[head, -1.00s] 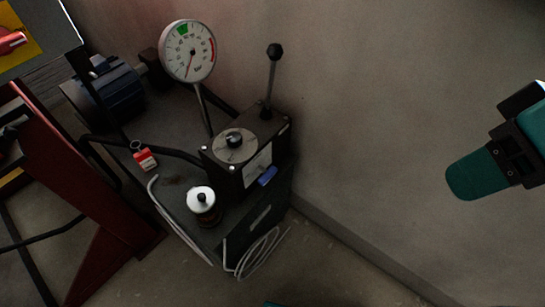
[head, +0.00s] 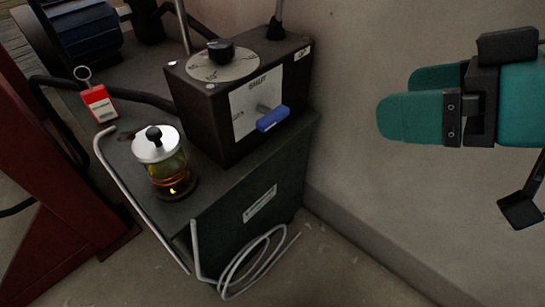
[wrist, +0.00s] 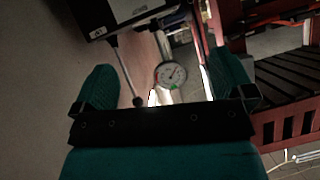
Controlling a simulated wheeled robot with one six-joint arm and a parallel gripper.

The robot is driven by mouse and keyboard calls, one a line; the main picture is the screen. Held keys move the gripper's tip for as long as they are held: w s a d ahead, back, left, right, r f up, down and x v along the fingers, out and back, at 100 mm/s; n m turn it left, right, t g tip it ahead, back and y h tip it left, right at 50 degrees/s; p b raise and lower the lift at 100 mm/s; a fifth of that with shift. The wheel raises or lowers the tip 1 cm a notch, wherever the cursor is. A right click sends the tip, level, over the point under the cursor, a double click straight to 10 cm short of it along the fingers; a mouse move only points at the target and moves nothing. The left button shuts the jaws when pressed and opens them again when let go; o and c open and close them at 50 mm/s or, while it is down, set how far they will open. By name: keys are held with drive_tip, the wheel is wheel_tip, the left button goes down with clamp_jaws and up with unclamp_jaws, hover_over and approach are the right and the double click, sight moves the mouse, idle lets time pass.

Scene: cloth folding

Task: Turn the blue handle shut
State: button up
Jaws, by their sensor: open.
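The blue handle (head: 272,118) sticks out from the light plate on the front of a black control box (head: 215,125). In the head view it points sideways, tilted slightly up to the right. My gripper (head: 400,98) is open and empty, in the air to the right of the box and well apart from the handle. In the wrist view the teal fingers of my gripper (wrist: 162,88) are spread wide with nothing between them. The blue handle cannot be made out in the wrist view.
A glass jar (head: 165,170) with a metal lid and a red tag (head: 99,103) are left of the box. A pressure gauge (wrist: 171,74) and a lever (wrist: 125,72) show in the wrist view. A wall (head: 360,40) stands behind. Coiled cable (head: 255,265) lies below.

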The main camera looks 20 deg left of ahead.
sight(278, 119)
drive_tip(key=w+a+f+n+t+y+b, duration=0.1)
drive_tip(key=w+f+t+y+b, duration=0.1)
drive_tip(key=f+b, duration=0.7)
drive_tip(key=w+a+f+t+y+b, duration=0.1)
drive_tip(key=f+y+b, duration=0.2)
drive_tip(key=f+b, duration=0.6)
drive_tip(key=shift+t, duration=0.4)
drive_tip(key=p+x, duration=0.2)
drive_tip(key=x, duration=0.4)
drive_tip(key=r+p+x, duration=0.1)
drive_tip(key=p+x, duration=0.1)
drive_tip(key=x, duration=0.4)
drive_tip(key=r+p+x, duration=0.1)
drive_tip(key=p+x, duration=0.1)
drive_tip(key=x, duration=0.4)
drive_tip(key=shift+w+d+p, duration=0.15)
drive_tip(key=shift+p, duration=0.15)
